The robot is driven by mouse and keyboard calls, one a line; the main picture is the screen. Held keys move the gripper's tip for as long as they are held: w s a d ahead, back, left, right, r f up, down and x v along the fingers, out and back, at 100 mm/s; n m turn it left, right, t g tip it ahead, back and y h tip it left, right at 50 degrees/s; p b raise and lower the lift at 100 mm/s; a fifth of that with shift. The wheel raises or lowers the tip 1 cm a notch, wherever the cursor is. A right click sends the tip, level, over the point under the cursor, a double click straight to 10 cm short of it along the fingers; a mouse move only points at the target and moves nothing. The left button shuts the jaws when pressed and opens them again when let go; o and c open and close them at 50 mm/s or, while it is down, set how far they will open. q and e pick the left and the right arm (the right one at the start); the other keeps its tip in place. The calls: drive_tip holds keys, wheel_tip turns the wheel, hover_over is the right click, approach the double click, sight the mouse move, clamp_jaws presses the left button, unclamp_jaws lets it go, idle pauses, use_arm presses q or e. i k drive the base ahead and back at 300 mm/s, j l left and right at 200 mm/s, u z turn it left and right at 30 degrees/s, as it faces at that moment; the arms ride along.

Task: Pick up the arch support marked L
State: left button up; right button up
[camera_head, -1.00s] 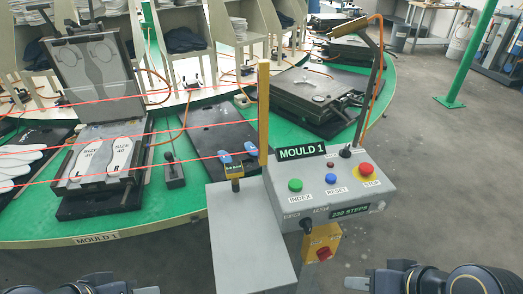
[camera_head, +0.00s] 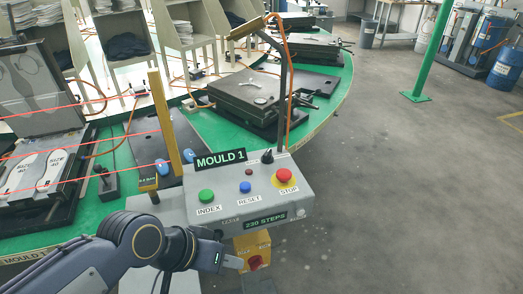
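Two small blue pieces lie on a dark plate on the green carousel, just behind the grey control box in the camera_head view: one blue piece (camera_head: 162,166) and another to its right (camera_head: 188,155). They look like the arch supports, but any L or R mark is too small to read. My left gripper (camera_head: 236,262) is low in front of the control box (camera_head: 235,188), near its yellow switch, well apart from the blue pieces. It shows side on, so I cannot tell its opening. My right gripper is out of view.
A yellow post (camera_head: 165,122) stands beside the blue pieces, with red light beams crossing the carousel at left. White insoles (camera_head: 53,165) lie in the open mould. A closed mould (camera_head: 250,95) sits behind the box.

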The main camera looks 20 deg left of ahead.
sight(188, 154)
drive_tip(key=i+l+z, duration=0.9)
drive_tip(key=i+u, duration=0.4)
drive_tip(key=i+l+u, duration=0.1)
drive_tip(key=i+u, duration=0.2)
drive_tip(key=u, duration=0.15)
drive_tip(key=i+u, duration=0.15)
drive_tip(key=u, duration=0.3)
drive_tip(key=i+u, duration=0.1)
drive_tip(key=u, duration=0.35)
drive_tip(key=i+u, duration=0.15)
drive_tip(key=u, duration=0.25)
drive_tip(key=i+l+u, duration=0.1)
drive_tip(key=u, duration=0.35)
drive_tip(key=i+l+u, duration=0.1)
drive_tip(key=u, duration=0.35)
drive_tip(key=i+u, duration=0.2)
drive_tip(key=u, duration=0.2)
drive_tip(key=i+l+u, duration=0.1)
drive_tip(key=i+u, duration=0.15)
drive_tip(key=u, duration=0.2)
drive_tip(key=i+l+u, duration=0.15)
drive_tip(key=u, duration=0.25)
drive_tip(key=i+l+u, duration=0.2)
drive_tip(key=u, duration=0.25)
drive_tip(key=i+l+u, duration=0.15)
drive_tip(key=l+u, duration=0.25)
drive_tip(key=j, duration=0.1)
